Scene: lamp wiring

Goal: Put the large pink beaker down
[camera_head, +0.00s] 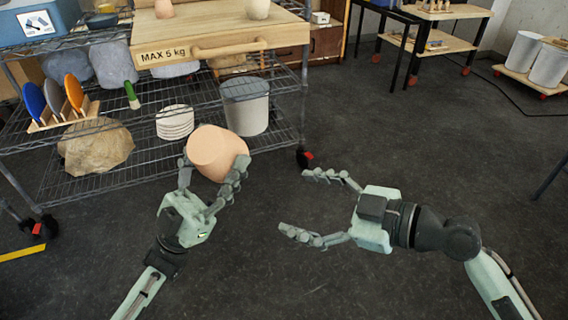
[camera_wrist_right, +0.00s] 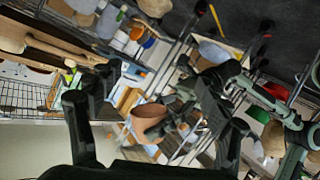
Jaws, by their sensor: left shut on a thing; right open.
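The large pink beaker (camera_head: 214,150) is between the fingers of my left gripper (camera_head: 212,172), which is shut on it. In the head view it is held up in front of the wire shelf, tilted, with its smooth face toward the camera. My right gripper (camera_head: 312,204) is open and empty, to the right of the beaker and apart from it, its fingers pointing left. In the right wrist view the beaker (camera_wrist_right: 150,122) shows beyond the right gripper's fingers, with the left gripper against it.
A wire shelf rack (camera_head: 110,182) holds a rock (camera_head: 95,147), stacked white plates (camera_head: 175,123), a grey bin (camera_head: 246,108) and coloured discs (camera_head: 73,92). A wooden board marked "MAX 5 kg" (camera_head: 200,48) lies on top with small pieces.

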